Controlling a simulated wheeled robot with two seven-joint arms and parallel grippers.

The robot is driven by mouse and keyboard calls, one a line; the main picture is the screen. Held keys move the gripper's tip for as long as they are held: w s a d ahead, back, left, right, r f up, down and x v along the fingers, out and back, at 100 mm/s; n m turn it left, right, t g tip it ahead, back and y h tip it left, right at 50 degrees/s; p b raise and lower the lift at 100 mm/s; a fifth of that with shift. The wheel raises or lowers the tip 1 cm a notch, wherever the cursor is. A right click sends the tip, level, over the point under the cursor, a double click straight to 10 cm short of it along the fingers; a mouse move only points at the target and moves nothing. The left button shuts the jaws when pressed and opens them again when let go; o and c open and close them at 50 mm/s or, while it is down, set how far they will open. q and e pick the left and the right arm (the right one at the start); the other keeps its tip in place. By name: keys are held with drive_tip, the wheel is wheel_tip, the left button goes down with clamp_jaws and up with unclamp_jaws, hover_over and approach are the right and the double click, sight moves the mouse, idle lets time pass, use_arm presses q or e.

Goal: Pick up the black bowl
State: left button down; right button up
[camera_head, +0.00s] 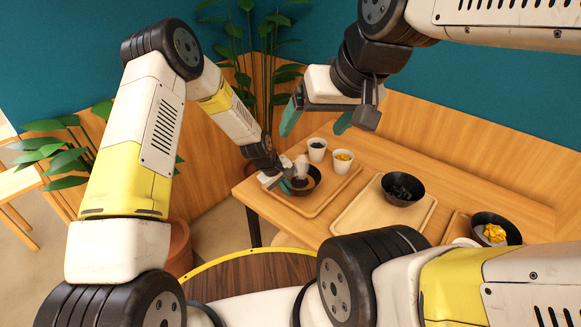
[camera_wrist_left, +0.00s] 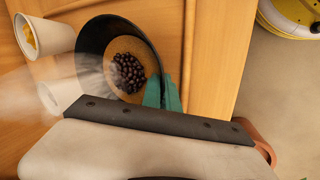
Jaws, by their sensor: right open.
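A black bowl (camera_head: 312,186) is at the left wooden tray, partly hidden by my left gripper (camera_head: 286,184). In the left wrist view the black bowl (camera_wrist_left: 92,38) holds brown contents with dark beans on top, and pale steam drifts over it. The teal fingers of my left gripper (camera_wrist_left: 163,92) are close together at its rim, one on each side, pinching the wall. I cannot tell whether the bowl is lifted. My right gripper (camera_head: 322,115) is open and empty, high above the back of the table.
Two white cups, one dark inside (camera_head: 317,151) and one with yellow pieces (camera_head: 342,162), stand behind the bowl. A second black bowl (camera_head: 403,198) with dark contents is on the middle tray (camera_head: 357,220). A third bowl (camera_head: 512,232) with yellow pieces is at the right.

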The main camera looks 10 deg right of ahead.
sight(288, 188)
use_arm(q)
drive_tip(key=shift+r, duration=0.6)
drive_tip(key=r, duration=0.1)
drive_tip(key=s+r, duration=0.1)
drive_tip(key=shift+s+r, duration=0.1)
drive_tip(key=shift+r, duration=0.2)
drive_tip(key=s+r, duration=0.1)
drive_tip(key=s, duration=1.3)
drive_tip(key=shift+s+a+r, duration=0.15)
drive_tip(key=shift+s+a, duration=0.15)
drive_tip(key=shift+s, duration=0.1)
wheel_tip(288, 188, up, 9)
